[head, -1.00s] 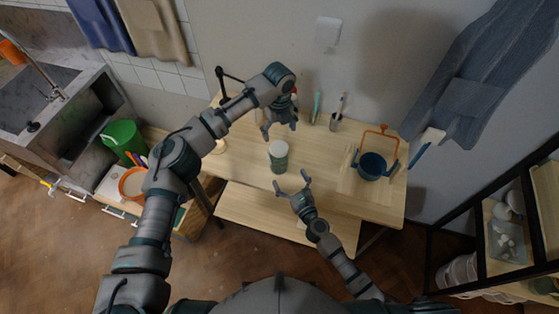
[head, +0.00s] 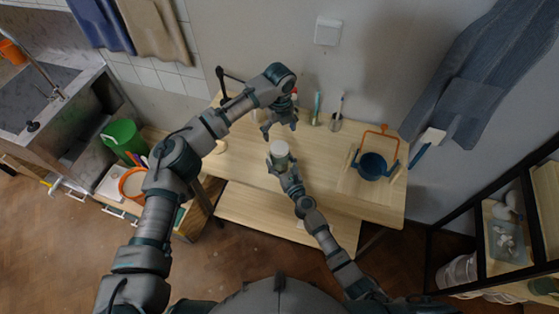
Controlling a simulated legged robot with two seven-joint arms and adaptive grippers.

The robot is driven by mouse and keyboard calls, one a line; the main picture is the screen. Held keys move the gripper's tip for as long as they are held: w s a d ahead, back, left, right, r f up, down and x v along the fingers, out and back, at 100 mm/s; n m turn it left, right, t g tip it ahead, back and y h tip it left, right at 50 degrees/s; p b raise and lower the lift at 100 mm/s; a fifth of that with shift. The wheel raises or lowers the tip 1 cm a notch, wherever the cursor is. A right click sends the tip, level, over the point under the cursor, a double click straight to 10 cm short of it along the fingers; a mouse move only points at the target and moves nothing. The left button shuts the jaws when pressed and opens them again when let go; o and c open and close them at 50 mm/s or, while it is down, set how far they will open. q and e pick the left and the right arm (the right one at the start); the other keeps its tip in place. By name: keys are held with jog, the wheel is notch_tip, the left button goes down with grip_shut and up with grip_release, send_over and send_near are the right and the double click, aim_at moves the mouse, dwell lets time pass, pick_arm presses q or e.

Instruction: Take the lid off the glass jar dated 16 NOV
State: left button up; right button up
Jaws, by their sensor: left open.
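A jar (head: 280,159) with a pale lid (head: 279,148) stands upright on the light wooden table, near the front edge. Its date is too small to read. My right gripper (head: 281,165) is at the jar's near side, with a finger on either side of its body. Whether the fingers press on the glass is too small to tell. My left gripper (head: 279,130) is open and empty, just behind the jar in the picture, its fingers pointing towards the lid and apart from it.
The wooden table (head: 320,160) has clear space right of the jar. A dark blue pot (head: 373,167) sits on its right side. A cup with a brush (head: 335,122) and a green upright item (head: 316,108) stand at the back.

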aim_at(279, 147)
grip_shut()
pick_arm(q)
jog(key=m, duration=0.6)
jog(key=shift+m, duration=1.2)
jog(key=shift+f, duration=0.15)
jog(key=shift+m, duration=0.3)
notch_tip(279, 147, down, 8)
jog(key=shift+r, duration=0.15)
pick_arm(e)
jog(key=shift+f, duration=0.1)
